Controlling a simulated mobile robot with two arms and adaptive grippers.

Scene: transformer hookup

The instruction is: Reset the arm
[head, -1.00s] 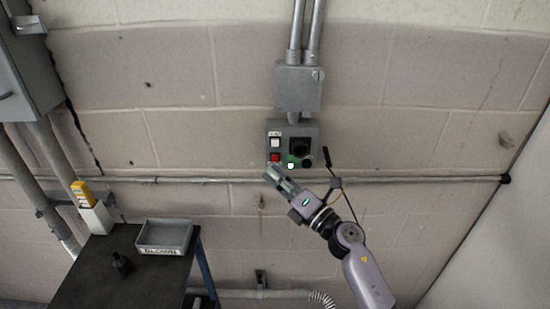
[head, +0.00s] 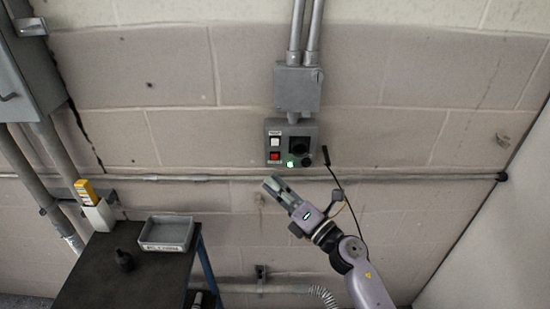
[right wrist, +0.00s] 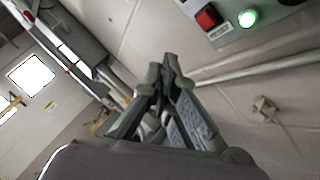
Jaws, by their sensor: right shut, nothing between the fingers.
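My right gripper (head: 271,184) is in the head view, just below a grey control box (head: 271,128) on the block wall. It is shut and empty, apart from the box. Its closed fingers also show in the right wrist view (right wrist: 170,68). The box carries a white button (head: 275,142), a red button (head: 274,156), a lit green light (head: 291,163) and a black knob (head: 299,146). The red button (right wrist: 207,17) and the green light (right wrist: 248,18) also show in the right wrist view. My left gripper is not in view.
A horizontal conduit (head: 420,179) runs along the wall. A grey cabinet (head: 25,75) hangs at upper left.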

